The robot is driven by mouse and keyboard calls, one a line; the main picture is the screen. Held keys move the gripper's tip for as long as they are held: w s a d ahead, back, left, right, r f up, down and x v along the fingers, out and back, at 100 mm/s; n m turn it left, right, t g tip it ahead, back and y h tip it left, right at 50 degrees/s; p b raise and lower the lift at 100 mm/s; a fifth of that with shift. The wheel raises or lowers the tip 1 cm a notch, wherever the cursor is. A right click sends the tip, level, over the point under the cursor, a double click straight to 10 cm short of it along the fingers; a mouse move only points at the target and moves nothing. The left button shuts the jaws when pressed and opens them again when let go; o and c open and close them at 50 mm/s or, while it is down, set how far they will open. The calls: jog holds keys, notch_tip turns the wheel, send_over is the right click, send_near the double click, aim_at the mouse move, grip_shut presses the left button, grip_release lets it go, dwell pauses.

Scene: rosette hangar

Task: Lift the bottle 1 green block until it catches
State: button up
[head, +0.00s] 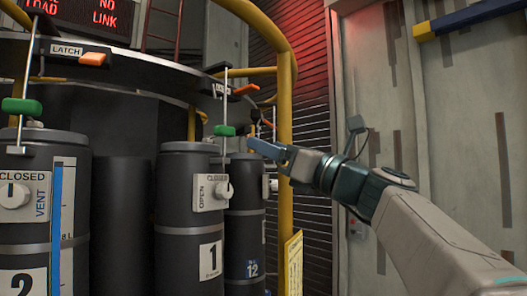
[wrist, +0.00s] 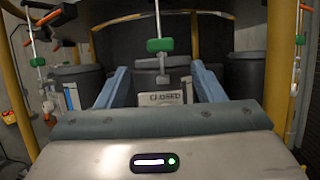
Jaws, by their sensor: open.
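Bottle 1 (head: 188,250) is a dark cylinder with a number 1 label and an OPEN/CLOSED dial (head: 223,190). Its green block (head: 224,130) sits on a thin upright rod just above the bottle's top. In the wrist view the green block (wrist: 160,45) appears centred between my fingers, a little above and beyond their tips. My gripper (head: 254,145) is open and empty, to the right of the block in the head view. Its two blue fingers also show in the wrist view (wrist: 160,67). The exact distance to the block is hard to tell.
Bottle 2 (head: 20,240) has its own green block (head: 22,107) at the left. Bottle 12 (head: 246,220) stands behind bottle 1. Orange latch handles (head: 92,58) (head: 246,90) stick out above. A yellow rail post (head: 285,190) stands close to my gripper.

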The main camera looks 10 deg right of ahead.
aim_at(229, 131)
jog(key=shift+p+x, duration=2.9)
jog(key=shift+x, duration=2.85)
jog(key=shift+a, duration=0.1)
